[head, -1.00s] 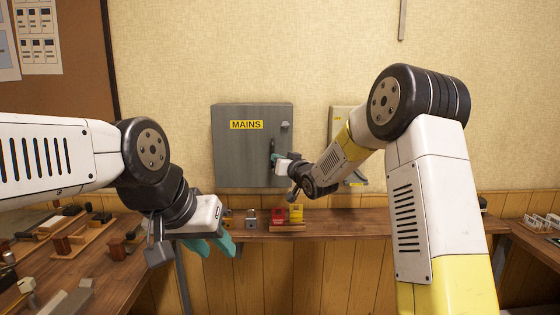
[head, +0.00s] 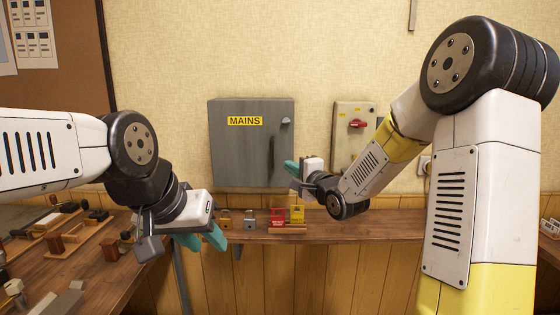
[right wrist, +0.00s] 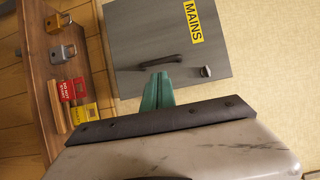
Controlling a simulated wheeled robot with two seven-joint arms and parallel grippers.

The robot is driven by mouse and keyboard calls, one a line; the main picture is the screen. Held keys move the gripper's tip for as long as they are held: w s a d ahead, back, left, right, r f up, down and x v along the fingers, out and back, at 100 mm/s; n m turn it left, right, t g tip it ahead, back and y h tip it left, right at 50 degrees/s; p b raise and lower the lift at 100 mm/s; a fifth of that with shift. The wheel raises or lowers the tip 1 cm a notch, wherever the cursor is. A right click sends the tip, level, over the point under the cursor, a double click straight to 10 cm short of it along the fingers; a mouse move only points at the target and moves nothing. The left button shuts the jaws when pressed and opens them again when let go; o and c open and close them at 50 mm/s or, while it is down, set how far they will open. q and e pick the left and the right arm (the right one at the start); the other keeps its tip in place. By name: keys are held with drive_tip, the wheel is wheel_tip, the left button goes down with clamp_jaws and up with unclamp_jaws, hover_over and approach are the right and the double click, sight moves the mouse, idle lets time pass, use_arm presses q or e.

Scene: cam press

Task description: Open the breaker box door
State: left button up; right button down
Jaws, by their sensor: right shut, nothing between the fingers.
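The grey breaker box (head: 240,165) hangs on the wall with a yellow MAINS label. Its door looks closed against the box in the head view. The dark bar handle (head: 271,152) is upright near the door's right side, with a small grey latch knob (head: 286,121) above it. Both the handle (right wrist: 161,61) and the knob (right wrist: 206,71) also show in the right wrist view. My right gripper (head: 290,168) is shut and empty, near the door's lower right edge, apart from the handle. My left gripper (head: 202,241) has its teal fingers apart, low on the left, away from the box.
A beige switch box (head: 352,140) with a red switch is on the wall to the right. A wooden shelf (head: 340,229) below holds padlocks (head: 249,219) and red and yellow tags (head: 279,216). A bench with wooden parts is at left.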

sight(272, 155)
drive_tip(key=x, duration=0.9)
drive_tip(key=shift+w+a, duration=0.15)
drive_tip(key=shift+w, duration=0.2)
drive_tip(key=shift+s+a+h, duration=0.25)
drive_tip(key=shift+s+h, duration=0.05)
drive_tip(key=shift+s, duration=0.2)
